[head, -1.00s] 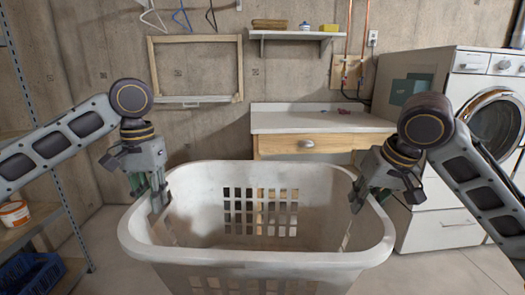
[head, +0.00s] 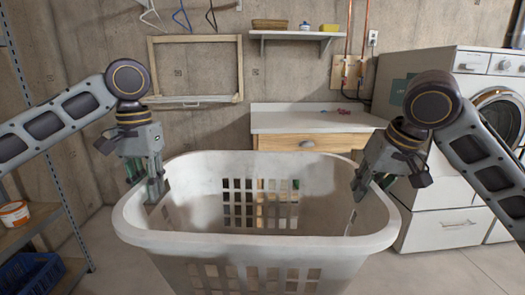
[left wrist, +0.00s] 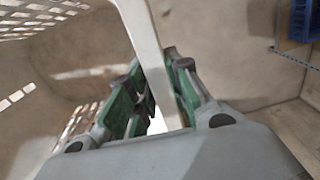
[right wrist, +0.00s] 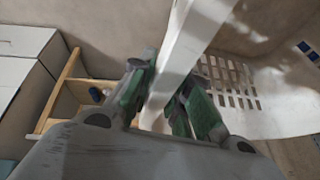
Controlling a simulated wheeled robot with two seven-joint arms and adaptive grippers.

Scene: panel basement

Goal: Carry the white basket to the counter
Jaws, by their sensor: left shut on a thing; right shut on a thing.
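The white basket (head: 262,243) is a large plastic laundry basket with slotted sides. It stands upright in front of me in the head view and looks empty. My left gripper (head: 155,190) is shut on its left rim, with the rim passing between the green finger pads in the left wrist view (left wrist: 150,100). My right gripper (head: 362,188) is shut on its right rim, which shows between the pads in the right wrist view (right wrist: 163,100). The counter (head: 312,121) has a pale top and a wooden drawer. It stands behind the basket against the wall. The basket hides its lower part.
A white washing machine (head: 440,215) stands right of the counter. A shelf unit (head: 30,228) with a tub and a blue crate (head: 30,272) is at the left. Small items lie at the counter's back right; most of its top is clear. A wall shelf (head: 292,34) hangs above.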

